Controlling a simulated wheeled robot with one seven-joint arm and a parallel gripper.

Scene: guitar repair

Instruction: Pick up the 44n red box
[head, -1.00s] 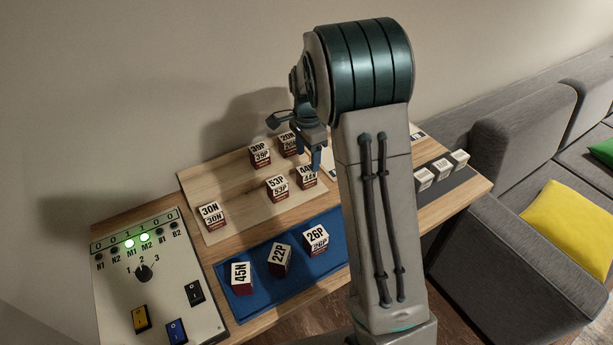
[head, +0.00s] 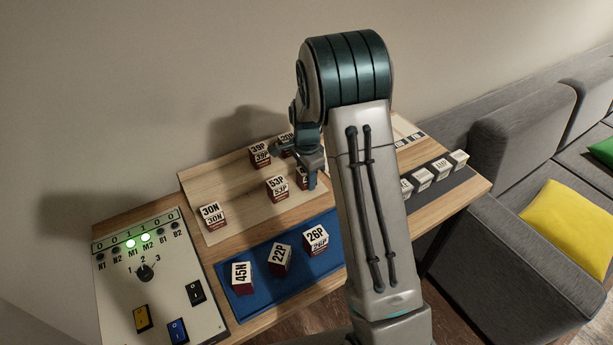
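A small red box with a white top (head: 300,174) stands on the light wooden board, right of the 53P box. It is mostly hidden behind my gripper, and its label cannot be read now; it may be the 44N box. My gripper (head: 309,182) is low, pointing down at this box, with one bluish finger in front of it. The other finger is not clear, so I cannot tell its opening or whether it touches the box.
Boxes 53P (head: 277,188), 39P (head: 260,154), 30N (head: 213,215) and a partly hidden one (head: 286,141) share the board. The blue mat (head: 262,308) holds 45N, 22P and 26P. A switch panel (head: 160,280) stands left; white-topped boxes (head: 441,167) stand right.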

